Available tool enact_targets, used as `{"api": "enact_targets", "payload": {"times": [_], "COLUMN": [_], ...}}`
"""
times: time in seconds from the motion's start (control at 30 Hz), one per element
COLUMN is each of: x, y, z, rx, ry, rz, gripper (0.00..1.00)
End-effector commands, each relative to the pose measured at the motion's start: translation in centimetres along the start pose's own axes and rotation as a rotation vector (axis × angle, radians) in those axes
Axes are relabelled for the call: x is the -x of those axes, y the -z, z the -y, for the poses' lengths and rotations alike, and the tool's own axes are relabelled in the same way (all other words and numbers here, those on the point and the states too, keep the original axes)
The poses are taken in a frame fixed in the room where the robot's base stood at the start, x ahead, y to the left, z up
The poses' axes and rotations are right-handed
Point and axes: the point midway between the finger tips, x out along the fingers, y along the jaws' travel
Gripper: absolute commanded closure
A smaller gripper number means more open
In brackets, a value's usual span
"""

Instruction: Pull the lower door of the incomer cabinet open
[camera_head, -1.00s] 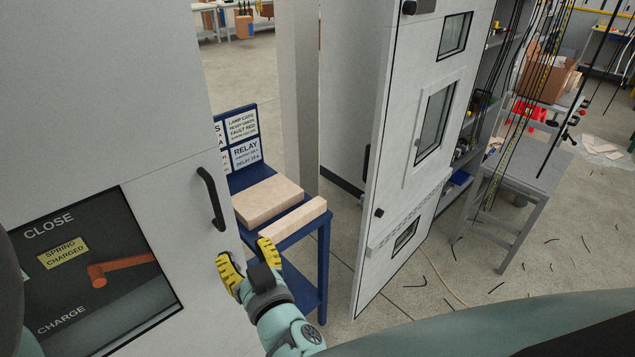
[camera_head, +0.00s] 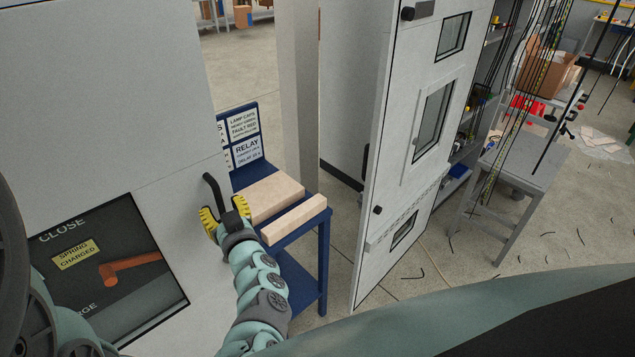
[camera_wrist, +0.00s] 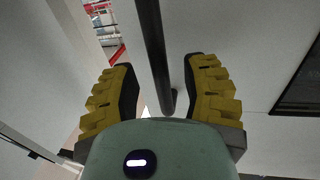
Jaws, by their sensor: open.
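The near cabinet's lower door (camera_head: 168,205) stands at the left, with a dark window marked CLOSE and SPRING CHARGED. It looks shut. Its black bar handle (camera_head: 212,187) is near the door's right edge. My gripper (camera_head: 224,210) is at the handle's lower part, with its yellow-padded fingers apart. In the wrist view the handle (camera_wrist: 154,50) runs down between the two open fingers (camera_wrist: 160,85), touching neither as far as I can see. The handle's lower end is hidden by the fingers in the head view.
Another cabinet door (camera_head: 385,195) with windows stands open further right. A grey table (camera_head: 530,165) and hanging cables are at far right. Floor between is mostly clear.

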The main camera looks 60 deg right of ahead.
Motion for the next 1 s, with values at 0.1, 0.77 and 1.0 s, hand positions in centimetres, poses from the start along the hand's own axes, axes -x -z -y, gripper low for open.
{"api": "enact_targets", "payload": {"times": [0.1, 0.77, 1.0], "x": [-0.84, -1.31, -1.30], "y": [0.12, 0.00, 0.01], "z": [0.03, 0.15, 0.13], "rx": [0.000, -0.001, -0.001], "ry": [0.001, 0.004, 0.003], "rz": [0.001, 0.000, 0.000], "gripper": [0.54, 0.70, 0.95]}}
